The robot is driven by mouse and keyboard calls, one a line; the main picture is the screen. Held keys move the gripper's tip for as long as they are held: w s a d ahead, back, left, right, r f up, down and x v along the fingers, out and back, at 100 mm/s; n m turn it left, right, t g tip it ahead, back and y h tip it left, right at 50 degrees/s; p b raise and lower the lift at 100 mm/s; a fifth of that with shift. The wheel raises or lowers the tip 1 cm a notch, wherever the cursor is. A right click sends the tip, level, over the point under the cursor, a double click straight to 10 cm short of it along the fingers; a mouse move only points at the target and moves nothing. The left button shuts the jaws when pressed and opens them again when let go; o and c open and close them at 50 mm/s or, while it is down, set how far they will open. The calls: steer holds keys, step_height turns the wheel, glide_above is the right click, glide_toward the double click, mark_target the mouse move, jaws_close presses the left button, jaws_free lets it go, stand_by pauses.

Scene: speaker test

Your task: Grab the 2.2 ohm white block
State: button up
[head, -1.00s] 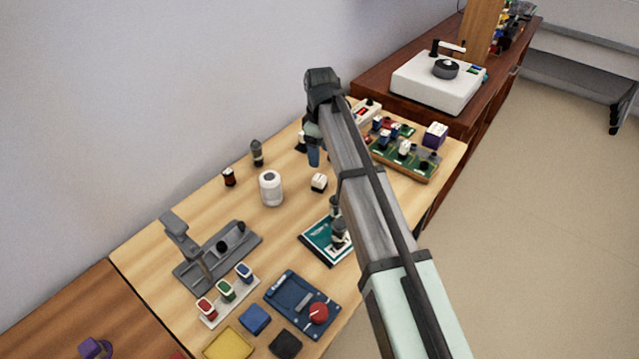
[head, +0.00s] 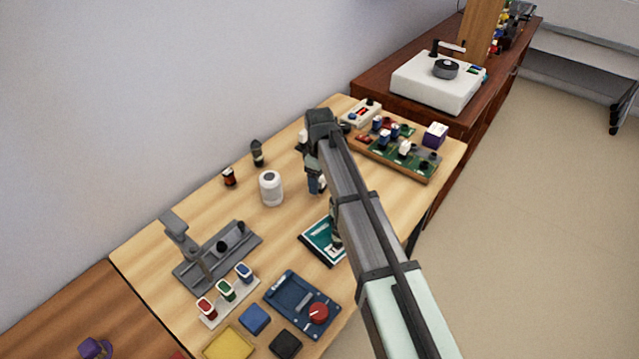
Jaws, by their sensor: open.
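A small white block (head: 323,182) stands on the wooden table near its middle, mostly hidden behind my gripper and arm. Any 2.2 ohm marking is too small to read. My gripper (head: 314,188) points down right at the block and is open. The picture does not show whether its fingers are around the block or only beside it. Another white block (head: 405,147) sits on the wooden tray of parts to the right, and its marking cannot be read either.
A white cylinder (head: 271,188) stands left of my gripper. A teal-covered booklet (head: 318,243) lies in front, partly behind my arm. A grey stand (head: 215,255) is at the left. The parts tray (head: 420,175) is at the right. Bare table lies between cylinder and booklet.

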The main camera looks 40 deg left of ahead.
steer(key=shift+f, duration=0.55)
steer(key=c, duration=1.1)
